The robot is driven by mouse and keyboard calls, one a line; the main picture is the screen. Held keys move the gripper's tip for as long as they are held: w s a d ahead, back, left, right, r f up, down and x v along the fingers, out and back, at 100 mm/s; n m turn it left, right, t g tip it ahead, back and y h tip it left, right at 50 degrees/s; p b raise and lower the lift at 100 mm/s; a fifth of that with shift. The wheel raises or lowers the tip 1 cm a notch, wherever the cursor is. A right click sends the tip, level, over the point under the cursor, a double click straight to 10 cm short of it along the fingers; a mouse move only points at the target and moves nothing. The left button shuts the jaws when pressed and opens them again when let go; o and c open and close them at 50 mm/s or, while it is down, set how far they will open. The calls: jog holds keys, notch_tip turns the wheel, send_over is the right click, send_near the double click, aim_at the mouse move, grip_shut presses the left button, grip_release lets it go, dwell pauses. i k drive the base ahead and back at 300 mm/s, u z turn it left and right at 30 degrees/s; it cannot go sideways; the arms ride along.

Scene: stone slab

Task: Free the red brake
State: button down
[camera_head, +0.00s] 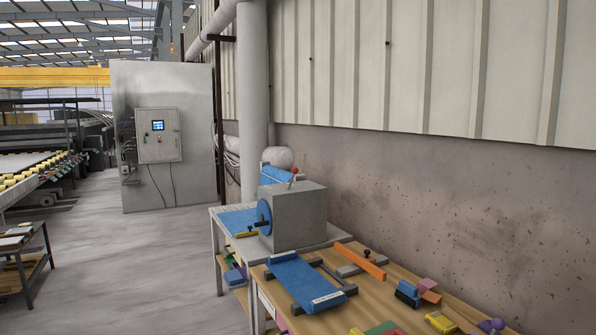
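A small red knob (294,171) stands on a short stem above the top of a grey box-shaped machine (302,216); it is the only red brake-like part I can make out. The machine sits on a bench and has a blue wheel (264,216) on its left face. A yellow and black handle (247,234) shows by the wheel. The knob is too small to tell how the brake is set. My gripper is not in view.
A wooden bench (392,306) in front holds a blue tray-like piece (295,272), an orange bar (361,261) and several coloured blocks. A wall stands close on the right. A white roll (277,157) is behind the machine. The floor (150,265) left of the benches is clear.

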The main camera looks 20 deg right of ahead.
aim_at(296, 170)
jog(key=i, duration=2.65)
